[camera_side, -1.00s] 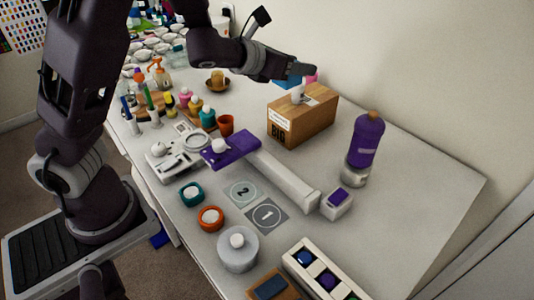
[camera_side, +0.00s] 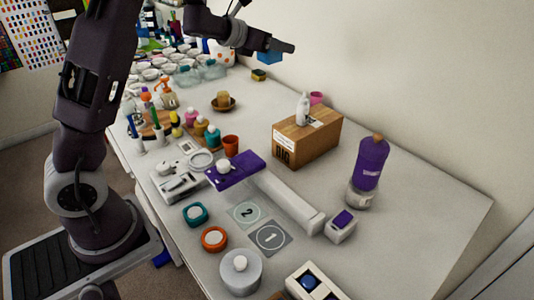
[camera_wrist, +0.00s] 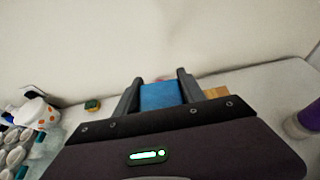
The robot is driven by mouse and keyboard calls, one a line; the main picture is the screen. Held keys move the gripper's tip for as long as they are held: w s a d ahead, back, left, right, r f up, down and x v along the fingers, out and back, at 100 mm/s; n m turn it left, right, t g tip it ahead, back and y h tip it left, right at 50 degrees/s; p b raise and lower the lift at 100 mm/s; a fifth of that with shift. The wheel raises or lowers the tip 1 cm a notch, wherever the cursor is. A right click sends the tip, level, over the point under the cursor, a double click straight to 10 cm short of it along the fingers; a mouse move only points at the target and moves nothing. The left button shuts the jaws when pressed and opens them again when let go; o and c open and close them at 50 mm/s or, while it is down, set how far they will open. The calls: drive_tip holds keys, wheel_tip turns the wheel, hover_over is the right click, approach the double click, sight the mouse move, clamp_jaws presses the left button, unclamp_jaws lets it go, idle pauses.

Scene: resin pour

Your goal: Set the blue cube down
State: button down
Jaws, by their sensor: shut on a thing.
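The blue cube (camera_side: 269,57) is held in my gripper (camera_side: 280,46) in the side view, high above the back of the table near the wall. In the wrist view the blue cube (camera_wrist: 160,96) sits between the two fingers of my gripper (camera_wrist: 160,88), which are shut on it. The cube is clear of the table. In the side view the fingers partly cover its top.
A cardboard box (camera_side: 307,140) with a small white bottle (camera_side: 302,109) on top stands on the table, with a pink cup (camera_side: 316,98) behind it. A yellow-green sponge (camera_side: 258,75) lies below the gripper at the back. Table between sponge and box looks clear.

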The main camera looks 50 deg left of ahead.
sight(270, 129)
drive_tip(key=a+f, duration=0.1)
drive_tip(key=f, duration=1.5)
drive_tip(key=a+f, duration=0.1)
drive_tip(key=f, duration=0.7)
drive_tip(key=shift+a, duration=0.3)
drive_tip(key=c, duration=0.7)
unclamp_jaws()
drive_tip(key=shift+f, duration=0.15)
